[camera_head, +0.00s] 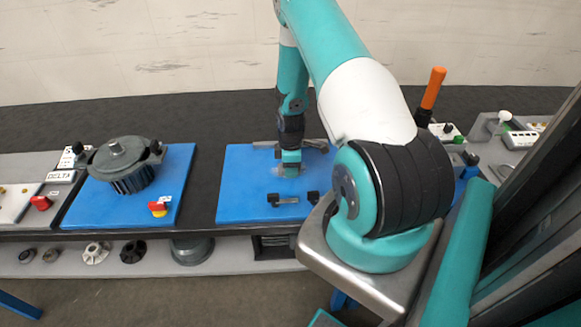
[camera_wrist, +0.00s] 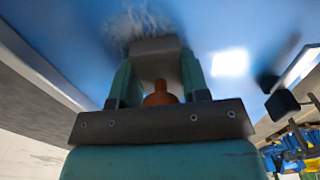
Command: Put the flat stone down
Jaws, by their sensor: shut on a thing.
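My gripper (camera_head: 290,168) points down over the middle blue board (camera_head: 240,180) on the bench. I cannot tell whether the stone touches the board. An orange-brown rounded part (camera_wrist: 160,95) shows between the finger bases. In the head view the stone is mostly hidden by my gripper.
A black-handled fixture (camera_head: 291,200) sits at the board's front, and a metal piece lies behind my gripper. An orange handle (camera_head: 433,88) stands upright at right. The board's left part is clear.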

